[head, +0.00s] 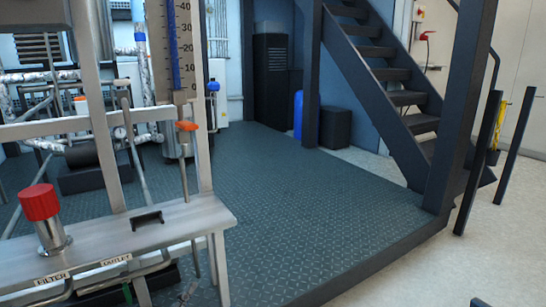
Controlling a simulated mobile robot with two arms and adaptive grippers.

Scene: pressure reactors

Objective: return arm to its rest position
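Neither of my grippers can be made out in the head view. A small dark piece at the bottom edge on the left and another at the bottom right may be parts of my arms, but too little shows to tell. At the left stands a metal frame with a shelf (178,222). On the shelf is a valve with a red knob (40,202). Labels reading FILTER and OUTLET are on its front edge. An orange valve handle (187,126) sits on a vertical pipe behind the shelf.
A dark treaded platform (300,205) spans the middle. A dark staircase (385,75) rises at the right, with posts beside it. A blue cylinder (307,120) and a black box (335,128) stand at the back.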

